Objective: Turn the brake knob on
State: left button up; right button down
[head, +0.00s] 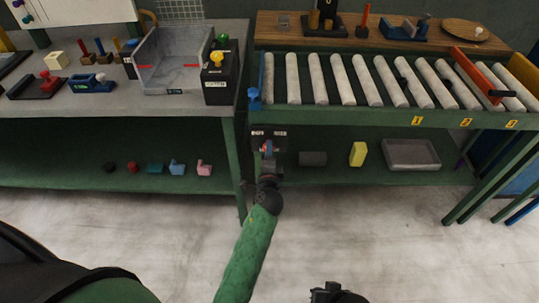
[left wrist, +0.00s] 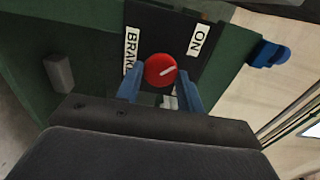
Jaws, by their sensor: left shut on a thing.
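The brake knob (left wrist: 160,70) is round and red with a white pointer mark. It sits on a black panel (head: 280,141) at the left end of the conveyor frame. In the left wrist view, a BRAKE label (left wrist: 131,51) is left of the knob and an ON label (left wrist: 199,39) is at its upper right. The white mark slants up and right, roughly towards the ON side. My left gripper (head: 267,152) is at the panel, its blue fingers (left wrist: 160,89) shut on the knob from both sides. My right gripper (head: 335,293) shows only partly at the bottom edge, its fingers unclear.
A roller conveyor (head: 365,82) runs right above the panel, with a blue fitting (head: 254,95) at its left end. A shelf below holds a yellow block (head: 357,153) and a grey tray (head: 411,154). A green-framed bench (head: 120,102) stands left. The floor in front is clear.

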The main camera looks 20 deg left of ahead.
jog(key=shift+f, duration=0.35)
pick_arm(q)
jog(key=o, duration=1)
pick_arm(e)
jog(key=shift+s, duration=0.1)
